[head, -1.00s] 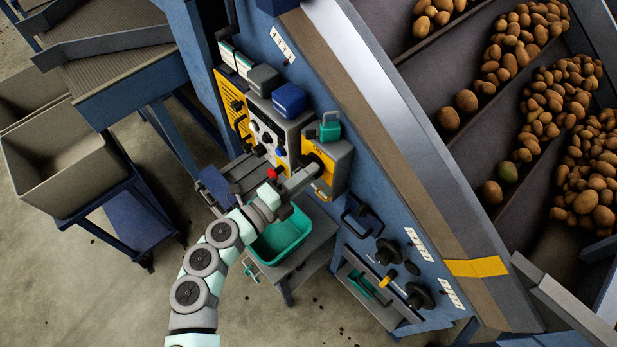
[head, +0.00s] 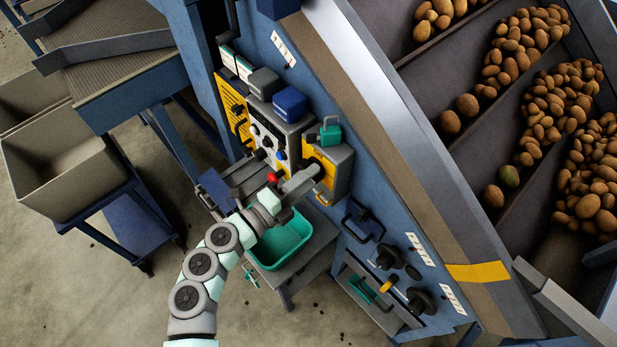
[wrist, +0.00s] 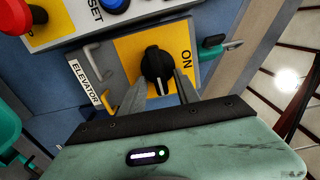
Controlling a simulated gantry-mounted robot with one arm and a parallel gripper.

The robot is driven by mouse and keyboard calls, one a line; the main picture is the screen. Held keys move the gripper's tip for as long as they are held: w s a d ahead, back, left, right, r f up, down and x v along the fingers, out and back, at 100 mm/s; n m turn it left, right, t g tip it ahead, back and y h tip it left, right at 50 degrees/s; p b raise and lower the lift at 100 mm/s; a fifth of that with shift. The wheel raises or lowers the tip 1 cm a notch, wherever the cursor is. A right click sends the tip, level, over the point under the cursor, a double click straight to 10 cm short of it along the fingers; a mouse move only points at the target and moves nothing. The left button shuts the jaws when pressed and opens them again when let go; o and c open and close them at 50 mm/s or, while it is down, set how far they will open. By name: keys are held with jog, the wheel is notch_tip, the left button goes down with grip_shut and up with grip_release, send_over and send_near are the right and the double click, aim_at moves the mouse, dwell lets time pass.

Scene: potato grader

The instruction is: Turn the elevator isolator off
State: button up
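The elevator isolator is a grey box with a yellow face (head: 328,172), mounted on the blue machine side in the head view. My gripper (wrist: 160,80) is open, with one grey finger on each side of the knob. I cannot tell whether the fingertips touch it. In the head view, my gripper (head: 305,180) is in front of the isolator and hides part of it.
A control box (head: 272,135) with a red button (wrist: 14,15) and a blue button (wrist: 116,4) adjoins the isolator. A green padlock-like piece (head: 330,133) sits on top. A green tub (head: 272,262) stands below my gripper. Black handwheels (head: 390,257) are at the lower right.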

jog(key=v, duration=1)
jog(key=shift+s+a, duration=0.25)
jog(key=shift+a, duration=0.05)
